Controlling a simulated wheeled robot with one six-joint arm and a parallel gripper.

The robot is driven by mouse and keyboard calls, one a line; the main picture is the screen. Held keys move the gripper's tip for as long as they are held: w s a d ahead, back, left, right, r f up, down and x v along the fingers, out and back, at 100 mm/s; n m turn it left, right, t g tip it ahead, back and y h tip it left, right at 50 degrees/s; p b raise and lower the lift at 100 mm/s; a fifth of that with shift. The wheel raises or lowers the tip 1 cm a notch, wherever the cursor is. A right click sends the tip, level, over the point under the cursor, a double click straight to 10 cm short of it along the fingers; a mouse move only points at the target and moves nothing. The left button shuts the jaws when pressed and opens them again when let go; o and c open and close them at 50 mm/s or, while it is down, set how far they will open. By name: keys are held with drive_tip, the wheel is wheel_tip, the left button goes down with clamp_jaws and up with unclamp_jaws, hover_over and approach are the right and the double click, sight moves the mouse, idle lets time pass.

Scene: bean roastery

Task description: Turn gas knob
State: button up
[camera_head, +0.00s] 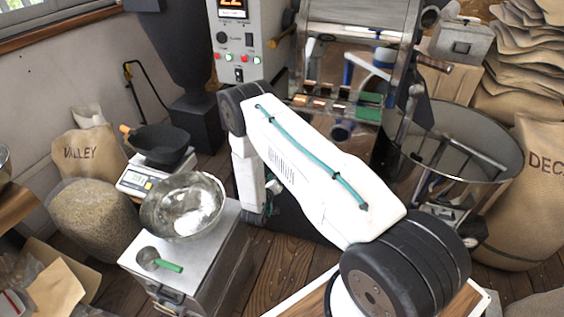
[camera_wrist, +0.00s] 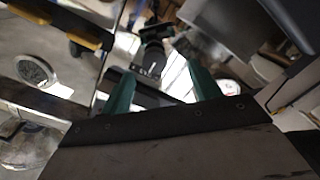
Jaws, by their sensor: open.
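My gripper (camera_wrist: 163,88) is open, with its two green fingers apart and nothing held between them. In the wrist view a dark, round, knob-like part (camera_wrist: 152,60) shows beyond and between the fingertips, apart from them. I cannot tell for sure whether it is the gas knob. In the head view my white arm reaches toward the roaster (camera_head: 345,60), and I cannot make out the fingers there. No gas knob can be clearly told in the head view; the arm covers part of the roaster's lower front.
A control box (camera_head: 240,45) with lit buttons stands at the roaster's left. A round cooling bin (camera_head: 490,130) is at the right. A metal cabinet (camera_head: 190,255) carries a steel bowl (camera_head: 183,205) and a scoop (camera_head: 150,258). A round gauge (camera_wrist: 35,70) shows in the wrist view.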

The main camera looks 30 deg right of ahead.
drive_tip(key=r+x, duration=0.1)
drive_tip(key=x, duration=0.6)
drive_tip(key=shift+w+d+r, duration=0.25)
drive_tip(key=shift+d, duration=0.1)
drive_tip(key=c, duration=1)
